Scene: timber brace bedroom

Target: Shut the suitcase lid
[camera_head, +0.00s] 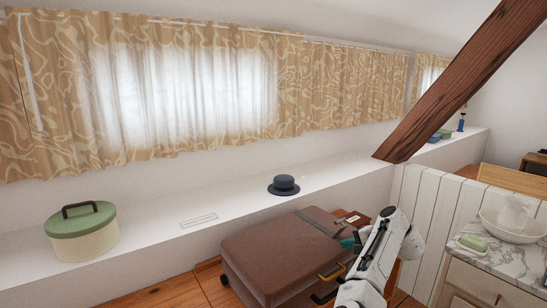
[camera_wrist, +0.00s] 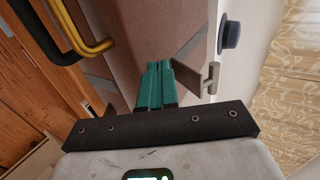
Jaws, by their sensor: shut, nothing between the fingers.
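The brown suitcase (camera_head: 275,252) lies on the wooden floor beside the low white ledge, its broad top face up. The lid looks down or nearly down; I cannot tell whether a gap is left at its edge. A yellow handle (camera_head: 332,272) is on its near side and also shows in the wrist view (camera_wrist: 98,47). My gripper (camera_head: 348,243) has teal fingers, closed together and empty, at the suitcase's right end. In the wrist view the fingertips (camera_wrist: 159,64) point at the brown suitcase surface (camera_wrist: 150,25); contact is unclear. My arm hides part of the suitcase's right side.
On the ledge (camera_head: 240,200) stand a green-lidded round box (camera_head: 85,235) and a dark blue hat (camera_head: 284,185). A slanted timber brace (camera_head: 460,80) comes down behind my arm. A marble-topped cabinet (camera_head: 500,260) stands at the right. Some bare floor (camera_head: 165,294) shows at the lower left.

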